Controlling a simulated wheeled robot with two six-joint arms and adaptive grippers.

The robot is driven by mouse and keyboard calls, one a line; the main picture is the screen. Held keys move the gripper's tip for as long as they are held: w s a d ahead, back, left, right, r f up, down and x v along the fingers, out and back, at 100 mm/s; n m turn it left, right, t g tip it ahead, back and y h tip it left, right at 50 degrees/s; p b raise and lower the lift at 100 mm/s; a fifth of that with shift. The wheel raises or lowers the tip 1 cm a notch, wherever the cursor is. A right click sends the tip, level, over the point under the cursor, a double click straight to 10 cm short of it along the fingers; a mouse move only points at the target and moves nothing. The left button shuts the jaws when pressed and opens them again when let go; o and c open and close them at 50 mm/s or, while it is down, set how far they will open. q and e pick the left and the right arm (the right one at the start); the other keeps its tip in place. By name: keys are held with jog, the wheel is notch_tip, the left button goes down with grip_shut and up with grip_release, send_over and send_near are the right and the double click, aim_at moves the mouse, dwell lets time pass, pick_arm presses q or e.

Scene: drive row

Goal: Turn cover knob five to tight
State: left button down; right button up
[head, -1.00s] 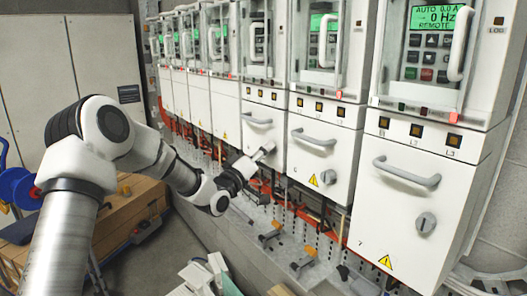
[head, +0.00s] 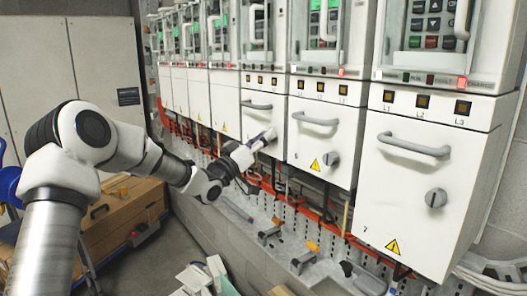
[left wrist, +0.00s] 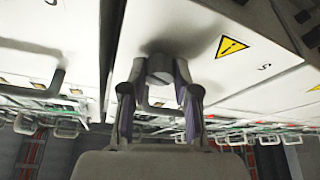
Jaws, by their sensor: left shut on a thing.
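The cover of drive five (head: 262,115) is a white panel with a grey bar handle, third from the right in the head view. My left gripper (head: 266,139) is at its lower right part, where the knob is hidden behind the fingers. In the left wrist view, cover knob five (left wrist: 160,66) is a grey round knob between the two fingertips of my left gripper (left wrist: 160,84), which is shut on it. A yellow warning triangle (left wrist: 231,47) and the number 5 are beside it. The knob's exact angle cannot be told. My right gripper is out of view.
Covers six (head: 322,128) and seven (head: 420,185) stand to the right, with protruding handles and knobs. Orange cables (head: 300,202) run below the covers. A wooden crate (head: 125,215) stands at the left, beyond my arm.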

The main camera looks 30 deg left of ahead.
pick_arm(q)
jog(key=shift+w+a+m+g+h+b, duration=0.1)
jog(key=shift+m+g+h+b, duration=0.95)
jog(key=shift+m, duration=1.95)
jog(key=shift+s+a+m+g+h+b, duration=0.1)
jog(key=shift+m+g+h+b, duration=0.5)
jog(key=shift+m+h, duration=1.65)
jog(key=shift+w+m+g+h+b, duration=0.1)
jog(key=shift+m+g+h+b, duration=0.6)
jog(key=shift+m, duration=3.05)
jog(key=c, duration=0.9)
grip_release()
jog(key=shift+o, duration=0.2)
